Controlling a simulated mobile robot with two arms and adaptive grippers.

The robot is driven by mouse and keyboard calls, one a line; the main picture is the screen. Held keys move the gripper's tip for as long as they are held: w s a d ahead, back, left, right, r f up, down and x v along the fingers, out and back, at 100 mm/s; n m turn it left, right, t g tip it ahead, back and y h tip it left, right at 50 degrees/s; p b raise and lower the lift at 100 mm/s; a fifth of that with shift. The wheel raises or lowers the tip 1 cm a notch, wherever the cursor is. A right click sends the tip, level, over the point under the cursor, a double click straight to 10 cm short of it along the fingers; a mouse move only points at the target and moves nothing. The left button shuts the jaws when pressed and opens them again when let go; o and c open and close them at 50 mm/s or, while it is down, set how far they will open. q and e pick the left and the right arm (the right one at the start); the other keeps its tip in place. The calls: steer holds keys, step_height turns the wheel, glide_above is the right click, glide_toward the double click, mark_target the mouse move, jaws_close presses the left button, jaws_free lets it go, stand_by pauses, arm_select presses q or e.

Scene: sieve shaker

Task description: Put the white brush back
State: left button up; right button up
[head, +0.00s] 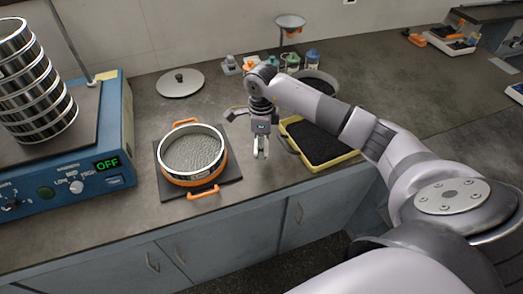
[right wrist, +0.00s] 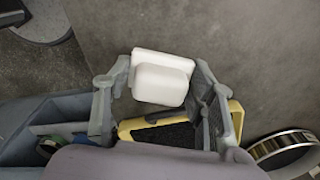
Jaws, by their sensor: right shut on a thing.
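The white brush (right wrist: 160,78) is between the two fingers of my right gripper (right wrist: 162,92), which is shut on it. In the right wrist view it shows as a white block with rounded edges; any bristles are hidden. In the head view my right gripper (head: 261,146) points down above the counter, between the orange-handled pan and the yellow tray, and only a small pale part shows at its fingers. The yellow tray (head: 343,160) with a black inside lies just right of the gripper. It also shows in the right wrist view (right wrist: 236,120). My left gripper is not in view.
A sieve of grey grains in an orange-handled pan (head: 223,172) sits on a dark plate at left. The blue shaker (head: 62,196) reads OFF and carries a sieve stack (head: 30,85). A round lid (head: 180,83), small bottles (head: 312,58) and a funnel (head: 291,20) stand behind.

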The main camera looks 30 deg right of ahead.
step_height(320, 180, down, 4)
steer(key=shift+s+f+p, duration=0.1)
steer(key=shift+p, duration=0.2)
steer(key=shift+f, duration=0.15)
steer(key=o, duration=1.1)
